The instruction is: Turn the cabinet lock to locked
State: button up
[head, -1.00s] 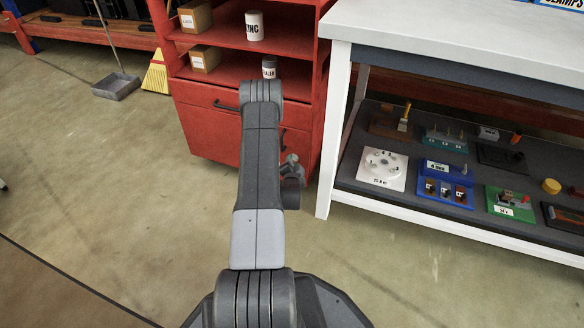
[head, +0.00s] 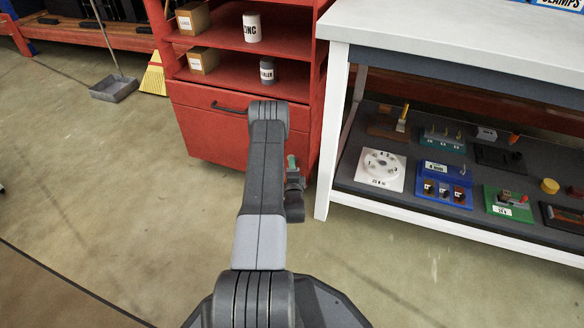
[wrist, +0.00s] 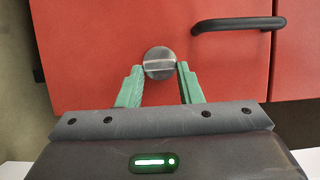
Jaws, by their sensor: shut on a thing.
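The cabinet lock is a round silver knob (wrist: 159,63) on the red cabinet front in the wrist view. A raised bar crosses its face, lying nearly level in that picture. My gripper (wrist: 160,71) has its two green fingers at the left and right sides of the knob, shut on it. The red cabinet (head: 210,130) stands ahead of me in the head view. There my arm hides the lock, and only a bit of green finger shows beside it. Any lock markings cannot be made out.
A black handle (wrist: 238,24) sits right of the knob in the wrist view. Cans and boxes stand on the cabinet shelves. A white workbench (head: 440,50) with several fixtures on its lower shelf stands close on the right.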

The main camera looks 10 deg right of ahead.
dwell(0.4)
jog(key=o, duration=1)
jog(key=shift+s, duration=0.1)
jog(key=p+v, duration=0.4)
jog(key=v, duration=0.9)
jog(key=shift+s+f, duration=0.1)
jog(key=shift+s, duration=0.25)
jog(key=b+x, duration=0.4)
jog(key=x, duration=1)
jog(key=shift+a, duration=0.1)
jog(key=shift+s, duration=0.1)
